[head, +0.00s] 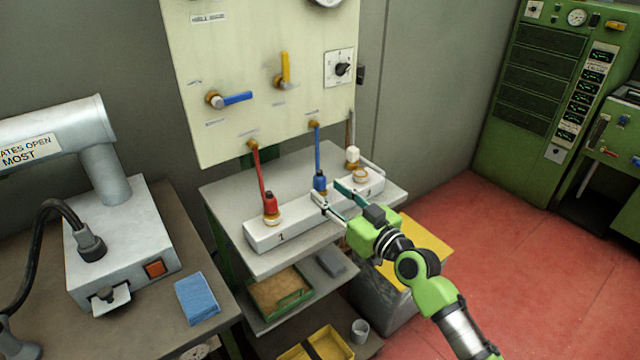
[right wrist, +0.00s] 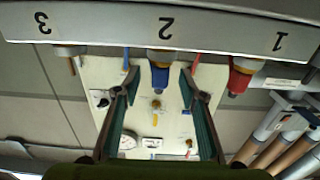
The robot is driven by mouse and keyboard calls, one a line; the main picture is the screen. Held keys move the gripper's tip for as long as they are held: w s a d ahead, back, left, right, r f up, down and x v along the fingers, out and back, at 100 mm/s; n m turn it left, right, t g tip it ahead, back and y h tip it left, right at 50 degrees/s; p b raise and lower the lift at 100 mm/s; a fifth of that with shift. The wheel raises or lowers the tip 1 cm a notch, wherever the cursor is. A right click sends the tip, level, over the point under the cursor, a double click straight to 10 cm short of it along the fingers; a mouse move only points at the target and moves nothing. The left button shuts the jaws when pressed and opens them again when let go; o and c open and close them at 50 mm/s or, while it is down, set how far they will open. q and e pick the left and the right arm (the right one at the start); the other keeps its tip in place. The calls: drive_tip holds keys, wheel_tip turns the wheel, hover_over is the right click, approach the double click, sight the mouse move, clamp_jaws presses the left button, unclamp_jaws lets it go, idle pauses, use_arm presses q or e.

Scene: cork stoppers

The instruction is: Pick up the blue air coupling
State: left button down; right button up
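The blue air coupling (head: 320,182) stands upright on the white numbered block (head: 290,232), at the end of a blue hose. In the right wrist view the coupling (right wrist: 160,77) sits at the position marked 2, and that picture is upside down. My right gripper (head: 329,193) is open, its two fingers just in front of the coupling. In the right wrist view the open fingertips (right wrist: 160,71) appear on either side of the coupling with gaps. I cannot tell whether the coupling is fully between them. My left gripper is not in view.
A red coupling (head: 270,203) stands at position 1, and a white fitting (head: 352,156) is near position 3. A pale panel (head: 260,125) with valves rises behind. A grey machine (head: 120,235) and blue cloth (head: 197,298) are on the left bench. Red floor is open on the right.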

sight(323, 187)
drive_tip(key=x, duration=0.4)
drive_tip(key=shift+w+a, duration=0.15)
drive_tip(key=shift+r, duration=0.1)
clamp_jaws()
drive_tip(key=shift+r, duration=0.1)
